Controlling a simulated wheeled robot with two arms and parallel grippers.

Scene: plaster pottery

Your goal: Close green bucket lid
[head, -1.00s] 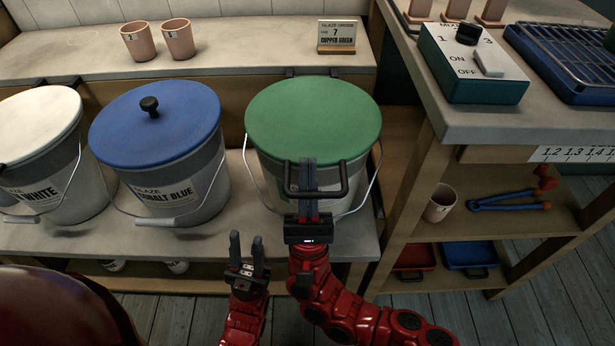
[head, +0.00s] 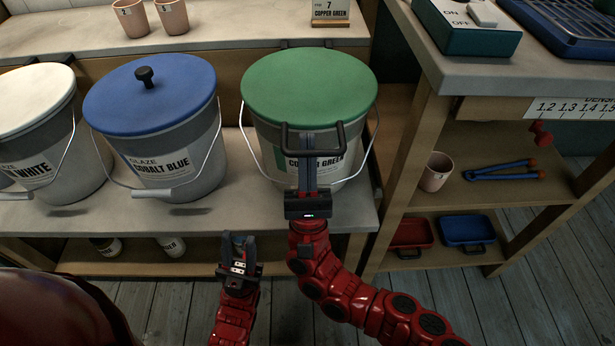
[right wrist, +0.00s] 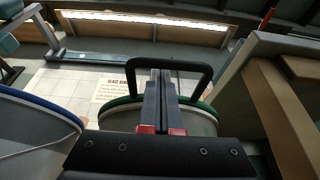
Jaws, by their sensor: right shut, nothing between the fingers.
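The green lid (head: 309,85) lies flat on the copper green bucket (head: 268,145), with no gap seen along its near rim. Its black loop handle (head: 341,133) juts from the near side; it also shows in the right wrist view (right wrist: 165,63). My right gripper (head: 308,137) is shut and empty, its fingertips in front of the bucket and in line with the handle's middle. Whether they touch the handle cannot be told. The bucket's label is partly hidden behind the fingers. My left gripper (head: 238,242) is low, in front of the bench; its jaw gap is unclear.
The blue-lidded bucket (head: 180,150) and the white-lidded bucket (head: 35,125) stand to the left. A wooden shelf unit (head: 415,185) with a cup, tongs and trays stands close on the right. Two cups (head: 172,17) stand on the ledge behind. The floor in front is clear.

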